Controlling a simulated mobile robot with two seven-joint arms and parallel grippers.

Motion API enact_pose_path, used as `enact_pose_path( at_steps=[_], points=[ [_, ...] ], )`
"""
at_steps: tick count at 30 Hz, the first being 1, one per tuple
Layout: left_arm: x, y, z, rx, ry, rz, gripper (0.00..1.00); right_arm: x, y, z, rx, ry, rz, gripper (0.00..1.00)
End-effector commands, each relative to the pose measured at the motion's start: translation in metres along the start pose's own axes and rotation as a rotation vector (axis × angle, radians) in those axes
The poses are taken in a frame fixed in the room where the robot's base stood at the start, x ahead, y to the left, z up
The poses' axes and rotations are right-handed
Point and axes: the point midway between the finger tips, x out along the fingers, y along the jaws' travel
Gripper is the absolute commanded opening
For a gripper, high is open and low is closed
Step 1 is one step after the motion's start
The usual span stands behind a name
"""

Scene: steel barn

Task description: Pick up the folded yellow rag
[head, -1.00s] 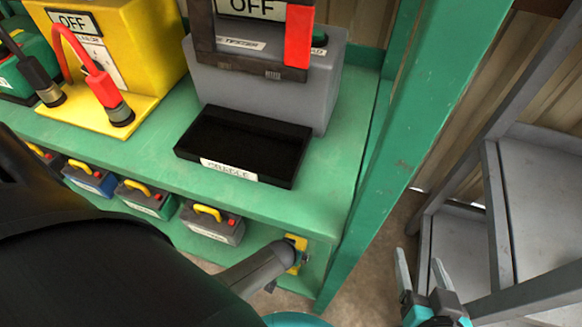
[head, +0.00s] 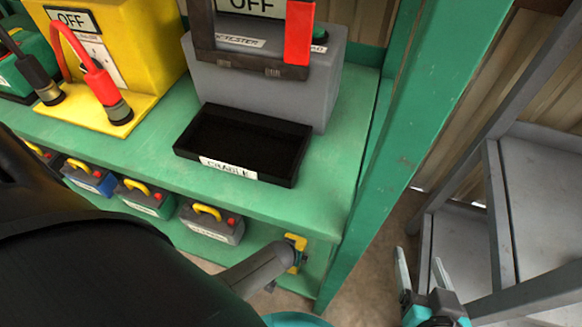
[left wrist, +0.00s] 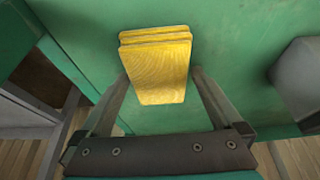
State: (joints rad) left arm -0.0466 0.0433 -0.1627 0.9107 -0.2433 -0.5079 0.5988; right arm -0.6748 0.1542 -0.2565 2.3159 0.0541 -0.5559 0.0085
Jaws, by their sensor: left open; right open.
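The folded yellow rag (left wrist: 157,68) shows in the left wrist view as a stack of thin layers against a green surface. My left gripper (left wrist: 158,76) is open, with one finger on each side of the rag. Whether the fingers touch it, I cannot tell. In the head view, a small yellow patch that looks like the rag (head: 298,243) shows at the right end of the green bench, partly hidden by a grey part. My right gripper (head: 419,262) is open and empty at the lower right, away from the rag.
The green bench (head: 335,170) holds a black tray (head: 243,173), a grey tester (head: 265,80) and a yellow box (head: 150,45). Several small batteries (head: 212,222) stand on its lower shelf. A green post (head: 410,140) and a grey stepped frame (head: 540,190) are at right.

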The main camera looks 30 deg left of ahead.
Motion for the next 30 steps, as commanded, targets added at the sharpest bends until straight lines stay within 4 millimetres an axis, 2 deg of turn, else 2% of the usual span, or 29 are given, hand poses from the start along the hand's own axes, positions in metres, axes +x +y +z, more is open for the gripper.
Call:
enact_pose_path(
  at_steps=[3,22,30],
  points=[
    [-0.0001,0.0003,-0.0002,0.000,0.000,0.001,0.99,0.0000,0.0000,-0.0002,0.000,0.000,0.000,0.72],
    [-0.0001,0.0004,0.0000,0.000,0.000,0.001,0.29,0.0000,0.0000,-0.0002,0.000,0.000,0.000,0.72],
    [-0.0010,0.0003,-0.0005,0.000,0.000,0.001,0.29,-0.0004,-0.0001,-0.0008,0.000,0.000,0.000,0.72]
  ],
)
